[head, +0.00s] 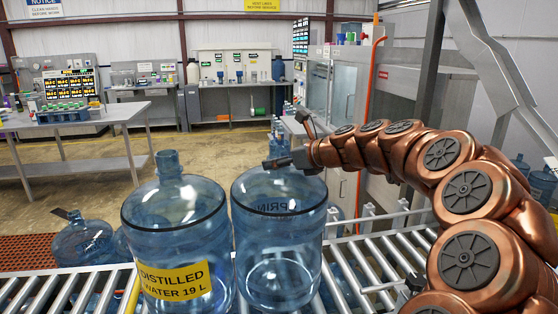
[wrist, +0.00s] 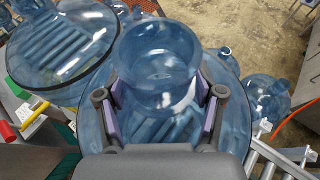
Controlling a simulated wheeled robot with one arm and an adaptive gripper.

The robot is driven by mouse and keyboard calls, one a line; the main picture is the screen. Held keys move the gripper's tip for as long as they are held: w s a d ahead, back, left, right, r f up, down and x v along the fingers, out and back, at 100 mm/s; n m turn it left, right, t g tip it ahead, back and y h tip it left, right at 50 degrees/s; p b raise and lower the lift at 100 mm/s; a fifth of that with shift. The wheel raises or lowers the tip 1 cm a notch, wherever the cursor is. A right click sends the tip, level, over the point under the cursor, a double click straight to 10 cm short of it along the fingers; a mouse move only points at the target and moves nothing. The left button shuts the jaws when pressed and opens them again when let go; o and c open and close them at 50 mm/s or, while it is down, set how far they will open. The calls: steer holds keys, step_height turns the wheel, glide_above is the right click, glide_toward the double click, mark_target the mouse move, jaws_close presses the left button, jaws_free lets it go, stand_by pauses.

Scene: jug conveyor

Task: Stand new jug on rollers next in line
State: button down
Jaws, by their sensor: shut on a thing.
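A clear blue jug (head: 279,240) with dark "SPRING" lettering is upright over the rollers. My gripper (head: 283,158) is shut on its neck, which also shows between the fingers in the wrist view (wrist: 158,65). A second blue jug (head: 175,235) with a yellow "DISTILLED WATER 19 L" label stands upright just left of it; it shows at upper left in the wrist view (wrist: 60,42). The two jugs are close side by side; I cannot tell if they touch. The roller conveyor (head: 388,262) runs beneath them. Whether the held jug's base rests on the rollers is unclear.
More blue jugs are lower down behind the conveyor (head: 82,241) and at the far right (head: 541,182). Bare rollers extend right of the held jug, with metal rail brackets (head: 372,215) along the far side. A steel table (head: 85,120) stands at back left.

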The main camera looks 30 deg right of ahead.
steer(key=shift+f, duration=0.15)
steer(key=shift+c, duration=0.3)
jaws_free()
steer(key=shift+f, duration=0.1)
steer(key=v, duration=1.2)
steer(key=shift+a, duration=0.1)
